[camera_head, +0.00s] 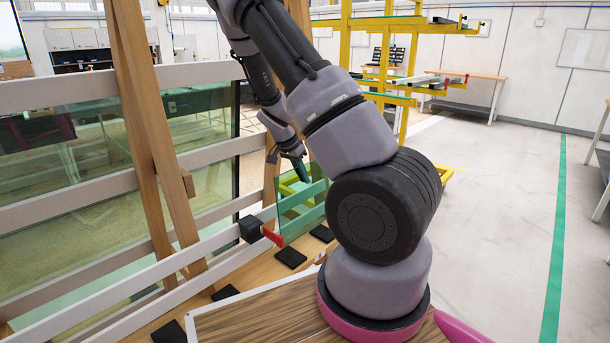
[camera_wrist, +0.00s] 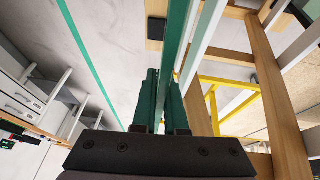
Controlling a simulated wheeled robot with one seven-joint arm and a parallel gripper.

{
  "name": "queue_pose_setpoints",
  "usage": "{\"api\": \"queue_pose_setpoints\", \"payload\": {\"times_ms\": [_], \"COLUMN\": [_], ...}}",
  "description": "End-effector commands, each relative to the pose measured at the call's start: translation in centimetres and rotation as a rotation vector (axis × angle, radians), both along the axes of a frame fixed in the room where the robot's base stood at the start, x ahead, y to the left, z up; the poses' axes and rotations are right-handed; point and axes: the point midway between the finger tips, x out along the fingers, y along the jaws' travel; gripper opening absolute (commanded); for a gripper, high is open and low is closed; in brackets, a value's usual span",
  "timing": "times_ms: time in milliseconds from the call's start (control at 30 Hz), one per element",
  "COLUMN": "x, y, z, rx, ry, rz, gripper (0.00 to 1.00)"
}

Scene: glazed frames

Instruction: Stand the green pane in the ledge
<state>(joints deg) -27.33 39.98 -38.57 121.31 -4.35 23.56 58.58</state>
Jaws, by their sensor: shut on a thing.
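My gripper (camera_head: 303,176) is shut on the upper part of the green pane (camera_head: 296,212), a small see-through sheet held roughly upright beside the rack's white rails. In the wrist view the pane (camera_wrist: 178,35) shows nearly edge-on, running away from the fingers (camera_wrist: 160,85). The wooden ledge (camera_head: 262,277) runs along the foot of the rack and carries several black pads (camera_head: 291,257). The pane's lower edge is close above the ledge; I cannot tell whether it touches. My arm hides the area to the right of the pane.
A black clamp with a red handle (camera_head: 272,236) sits on the rail by the pane's lower left corner. Large glass (camera_head: 70,190) stands behind the white rails and wooden posts (camera_head: 150,130). A yellow rack (camera_head: 385,60) stands behind. Open floor (camera_head: 500,220) lies right.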

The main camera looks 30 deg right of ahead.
Motion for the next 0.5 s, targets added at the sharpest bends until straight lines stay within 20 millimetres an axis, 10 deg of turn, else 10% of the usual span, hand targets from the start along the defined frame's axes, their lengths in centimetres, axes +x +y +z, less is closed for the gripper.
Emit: {"api": "queue_pose_setpoints", "payload": {"times_ms": [500], "x": [2.6], "y": [0.8], "z": [-2.0], "rx": [-0.011], "ry": [0.023], "rz": [0.0], "gripper": [0.0]}}
